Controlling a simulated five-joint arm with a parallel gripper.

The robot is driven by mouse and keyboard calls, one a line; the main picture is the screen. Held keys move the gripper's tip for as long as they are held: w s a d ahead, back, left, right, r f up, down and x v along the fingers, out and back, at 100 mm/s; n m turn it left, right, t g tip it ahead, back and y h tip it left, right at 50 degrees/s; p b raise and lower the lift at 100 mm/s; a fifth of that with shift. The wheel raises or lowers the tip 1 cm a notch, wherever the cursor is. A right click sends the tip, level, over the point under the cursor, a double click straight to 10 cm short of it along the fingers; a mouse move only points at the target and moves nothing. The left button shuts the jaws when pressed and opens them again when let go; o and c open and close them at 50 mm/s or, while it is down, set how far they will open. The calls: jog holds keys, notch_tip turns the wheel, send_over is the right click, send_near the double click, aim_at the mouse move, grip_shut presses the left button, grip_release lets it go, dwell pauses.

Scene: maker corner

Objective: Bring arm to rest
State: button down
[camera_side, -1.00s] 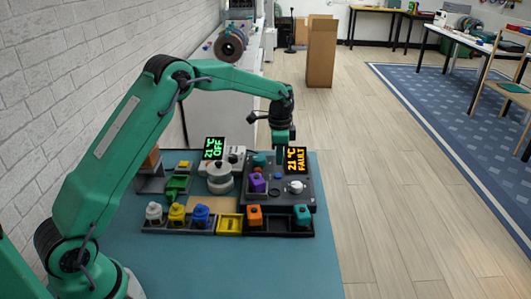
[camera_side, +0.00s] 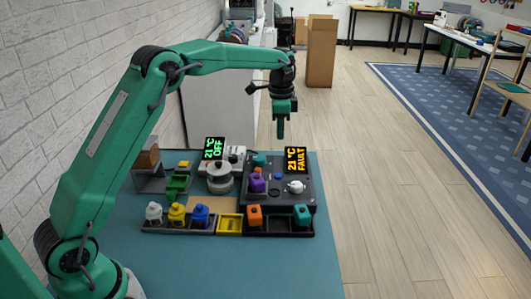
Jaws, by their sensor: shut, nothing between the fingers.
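My green arm reaches from the lower left over the teal table (camera_side: 240,270). My gripper (camera_side: 281,132) points down at its end, shut and empty. It hangs in the air above the back of the dark station (camera_side: 305,205), apart from it. A display (camera_side: 296,160) on the station reads "21 °C FAULT" in orange. A second display (camera_side: 214,148) to its left reads "21 °C OFF" in green.
A front rack (camera_side: 180,228) holds white, yellow and blue pieces. A yellow tray (camera_side: 229,225), an orange piece (camera_side: 254,215) and a teal piece (camera_side: 302,214) stand to its right. A purple piece (camera_side: 257,183) sits on the station. The table's front is clear.

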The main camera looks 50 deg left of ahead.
dwell(0.4)
jog(key=s+d+r+n+t, duration=0.1)
jog(key=s+d+r+n, duration=0.1)
jog(key=s+r, duration=0.55)
jog(key=s+d+r+n+t, duration=0.15)
jog(key=s+r, duration=0.25)
jog(key=s, duration=0.6)
jog(key=s+f+n+t, duration=0.1)
jog(key=s+f+n, duration=0.1)
jog(key=s, duration=0.7)
jog(key=s+d+f+n+t, duration=0.1)
jog(key=s+f+n+t, duration=0.1)
jog(key=s, duration=0.7)
jog(key=shift+d+n, duration=0.2)
jog(key=shift+n, duration=0.55)
